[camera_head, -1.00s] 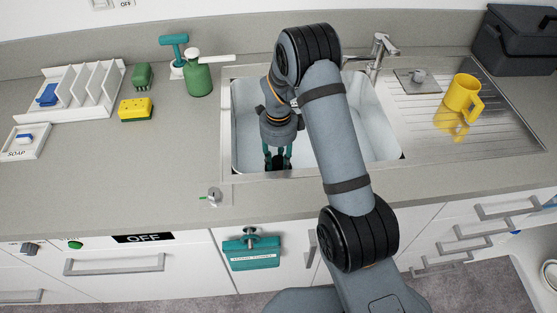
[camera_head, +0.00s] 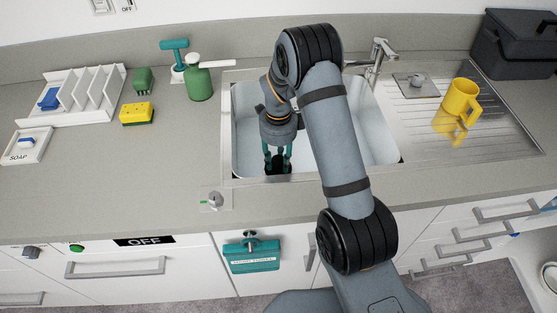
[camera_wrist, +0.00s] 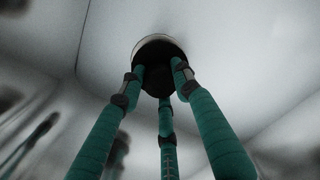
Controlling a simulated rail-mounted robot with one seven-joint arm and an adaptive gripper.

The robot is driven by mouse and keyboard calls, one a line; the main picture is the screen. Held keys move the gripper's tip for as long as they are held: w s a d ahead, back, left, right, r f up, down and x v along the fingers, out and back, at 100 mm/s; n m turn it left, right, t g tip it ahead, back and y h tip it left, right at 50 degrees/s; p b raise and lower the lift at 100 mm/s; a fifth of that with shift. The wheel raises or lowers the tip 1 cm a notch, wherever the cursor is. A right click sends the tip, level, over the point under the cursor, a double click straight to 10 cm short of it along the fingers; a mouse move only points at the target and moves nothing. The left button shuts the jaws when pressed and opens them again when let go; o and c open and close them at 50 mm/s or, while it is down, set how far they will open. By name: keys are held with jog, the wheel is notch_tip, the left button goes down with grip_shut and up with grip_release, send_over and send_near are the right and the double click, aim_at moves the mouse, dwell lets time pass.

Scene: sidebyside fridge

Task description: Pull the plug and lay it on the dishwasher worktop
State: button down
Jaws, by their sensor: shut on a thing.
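My gripper (camera_head: 278,158) reaches down into the white sink basin (camera_head: 245,115). Its green fingers also show in the wrist view (camera_wrist: 160,76), their tips closed in around a dark round spot with a pale rim on the basin floor. The dark plug (camera_wrist: 158,84) is at this spot, between the fingertips. Its shape is hard to make out, and I cannot tell whether it is clear of the drain. The dishwasher worktop (camera_head: 80,200) is the grey counter left of the sink, bare along its front.
The sink rim (camera_head: 225,130) and the tap (camera_head: 376,58) stand close to my arm. A dish rack (camera_head: 85,98), yellow sponge (camera_head: 136,113), green bottle (camera_head: 199,82) and soap dish (camera_head: 27,146) are at the left back. A yellow mug (camera_head: 460,100) stands on the drainer at the right.

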aim_at(279, 160)
jog(key=shift+r, duration=0.15)
jog(key=shift+r+p, duration=1.1)
jog(key=shift+r, duration=0.75)
